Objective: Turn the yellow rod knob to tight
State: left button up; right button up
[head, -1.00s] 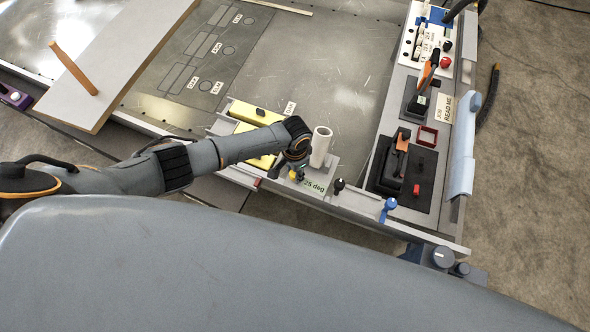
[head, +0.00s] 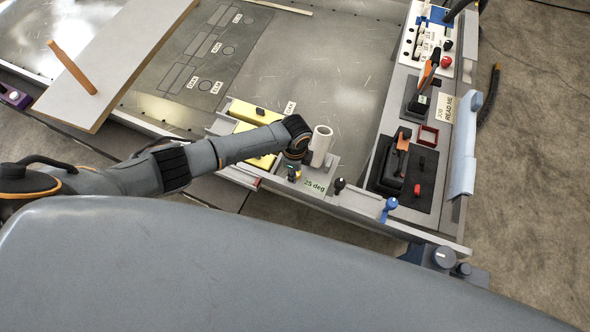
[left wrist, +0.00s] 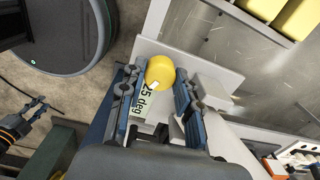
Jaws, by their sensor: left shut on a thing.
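The yellow knob (left wrist: 160,72) sits between the two fingers of my left gripper (left wrist: 157,78) in the left wrist view. The fingers are shut on it from both sides. A small white mark shows on the knob's face. In the head view my left gripper (head: 293,172) is low at the bench's front edge, beside the "25 deg" label (head: 315,186), and my arm hides most of the knob.
A pale upright cylinder (head: 320,145) stands close to the right of my left wrist. A black knob (head: 339,185) and a blue knob (head: 388,208) lie farther right along the front edge. Yellow blocks (head: 258,116) sit behind my forearm.

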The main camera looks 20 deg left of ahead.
pick_arm(q)
jog(key=shift+m, duration=1)
jog(key=o, duration=1.2)
jog(key=shift+c, duration=0.2)
jog(key=shift+r, duration=0.1)
notch_tip(320, 180, up, 12)
